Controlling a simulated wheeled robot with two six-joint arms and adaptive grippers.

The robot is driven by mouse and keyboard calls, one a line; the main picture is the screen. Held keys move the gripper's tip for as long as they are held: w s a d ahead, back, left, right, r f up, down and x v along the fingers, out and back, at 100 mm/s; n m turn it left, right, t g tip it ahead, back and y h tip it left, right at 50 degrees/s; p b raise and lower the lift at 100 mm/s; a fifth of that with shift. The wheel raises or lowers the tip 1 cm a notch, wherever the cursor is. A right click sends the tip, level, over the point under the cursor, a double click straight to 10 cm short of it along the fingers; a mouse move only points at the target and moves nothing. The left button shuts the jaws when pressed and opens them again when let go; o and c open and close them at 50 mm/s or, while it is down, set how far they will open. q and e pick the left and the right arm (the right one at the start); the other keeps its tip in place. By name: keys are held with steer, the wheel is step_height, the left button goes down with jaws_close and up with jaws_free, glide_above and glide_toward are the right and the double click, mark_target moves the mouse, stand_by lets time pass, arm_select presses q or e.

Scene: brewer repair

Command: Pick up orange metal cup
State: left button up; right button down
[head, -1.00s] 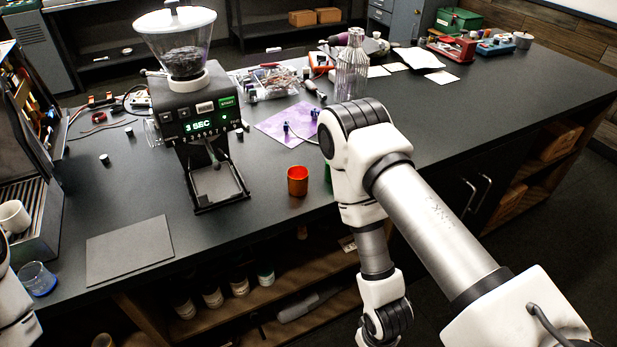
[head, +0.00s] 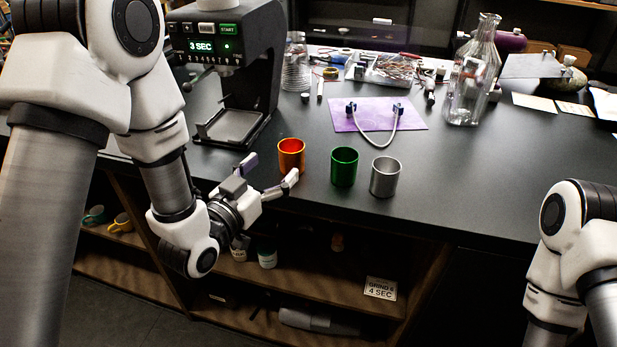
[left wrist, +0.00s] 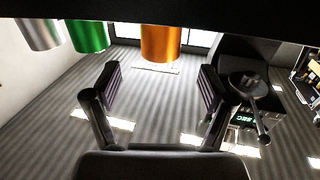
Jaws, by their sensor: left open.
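The orange metal cup (head: 291,156) stands upright on the dark counter near its front edge. My left gripper (head: 268,178) is open and empty just in front of the cup, with its fingers pointing toward it. In the left wrist view the orange cup (left wrist: 160,43) shows at the top, beyond and between the two open fingers (left wrist: 155,85). I cannot tell whether a finger touches the cup. Of my right arm only links show at the right edge in the head view; its gripper is out of view.
A green cup (head: 344,167) and a silver cup (head: 385,177) stand close to the right of the orange cup. The coffee grinder (head: 235,75) stands behind and left. A purple mat (head: 375,114) with a tube lies behind. A glass bottle (head: 471,75) stands farther right.

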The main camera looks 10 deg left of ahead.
mark_target(285, 155)
arm_select(q)
steer(key=x, duration=0.3)
steer(key=p+x, duration=0.1)
steer(key=x, duration=0.1)
steer(key=shift+w+d+r, duration=0.1)
steer(key=shift+w+r, duration=0.15)
steer(key=shift+w, duration=0.15)
steer(key=shift+w+d+f, duration=0.1)
steer(key=shift+w, duration=0.15)
steer(key=shift+s, duration=0.1)
steer(key=shift+c, duration=1)
steer(key=c, duration=1.1)
arm_select(e)
steer(key=shift+s+a+r, duration=0.15)
steer(key=shift+a, duration=0.05)
